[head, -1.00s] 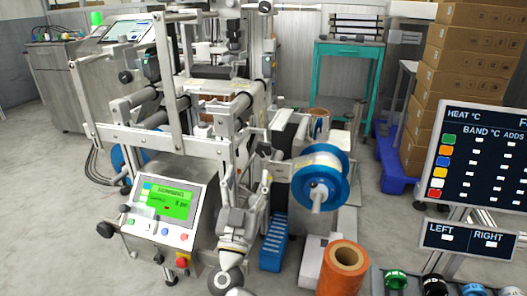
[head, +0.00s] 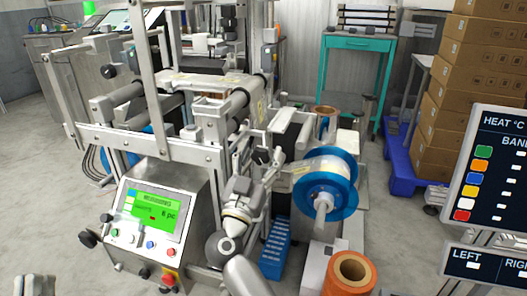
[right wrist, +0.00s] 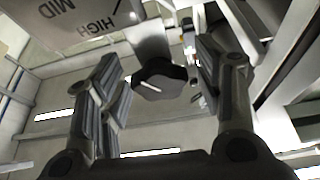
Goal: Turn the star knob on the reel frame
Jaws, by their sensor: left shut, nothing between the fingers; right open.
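The star knob (right wrist: 160,78), dark with a lobed rim, shows in the right wrist view between the fingers of my right gripper (right wrist: 157,82). The fingers are open, one on each side, with visible gaps to the knob. In the head view my right gripper (head: 266,166) is up against the reel frame (head: 292,183), left of the blue reel (head: 326,184); I cannot make out the knob clearly there. My left gripper (head: 35,286) is shut and empty at the bottom left edge, mostly cut off.
A grey panel (right wrist: 75,20) marked MID and HIGH is close to the knob. A control box with a green screen (head: 155,210) stands left of my right arm. A blue crate (head: 275,250) and an orange roll (head: 350,272) are low on the right.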

